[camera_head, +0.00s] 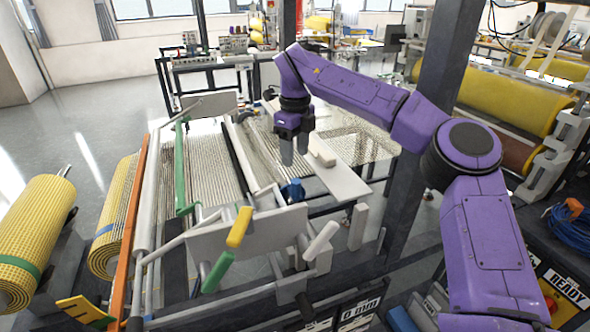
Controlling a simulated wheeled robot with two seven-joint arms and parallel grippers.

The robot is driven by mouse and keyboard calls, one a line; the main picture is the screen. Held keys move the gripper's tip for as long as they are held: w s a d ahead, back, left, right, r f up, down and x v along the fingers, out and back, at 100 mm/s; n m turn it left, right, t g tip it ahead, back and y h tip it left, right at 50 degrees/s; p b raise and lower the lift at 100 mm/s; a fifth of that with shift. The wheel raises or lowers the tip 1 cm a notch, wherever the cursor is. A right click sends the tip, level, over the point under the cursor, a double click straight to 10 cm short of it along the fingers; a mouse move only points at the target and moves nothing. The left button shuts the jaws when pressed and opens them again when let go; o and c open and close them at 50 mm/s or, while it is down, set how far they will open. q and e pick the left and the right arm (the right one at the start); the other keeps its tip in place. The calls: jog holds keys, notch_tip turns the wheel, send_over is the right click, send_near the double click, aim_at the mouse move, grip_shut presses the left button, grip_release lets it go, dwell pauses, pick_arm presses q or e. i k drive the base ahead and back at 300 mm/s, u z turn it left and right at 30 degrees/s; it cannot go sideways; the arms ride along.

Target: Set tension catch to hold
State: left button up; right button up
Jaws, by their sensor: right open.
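My purple right arm reaches in from the right, across the frame. Its dark right gripper (294,152) points down over the mesh (215,160) of the laminating frame, open, with nothing seen between its fingers. Nearer me, the machine's front plate (255,230) carries a yellow handle (239,227), a green handle (217,271) and a white handle (321,241). A blue knob (292,191) sits just behind the plate, below and apart from the gripper. I cannot tell which of these parts is the tension catch. My left gripper is not in view.
A white board (335,180) with a small pale block (321,152) lies just right of my gripper. A dark post (440,90) rises behind my arm. A READY sign (567,288) is at the lower right.

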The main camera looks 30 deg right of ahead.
aim_at(243, 224)
jog(key=k, duration=1)
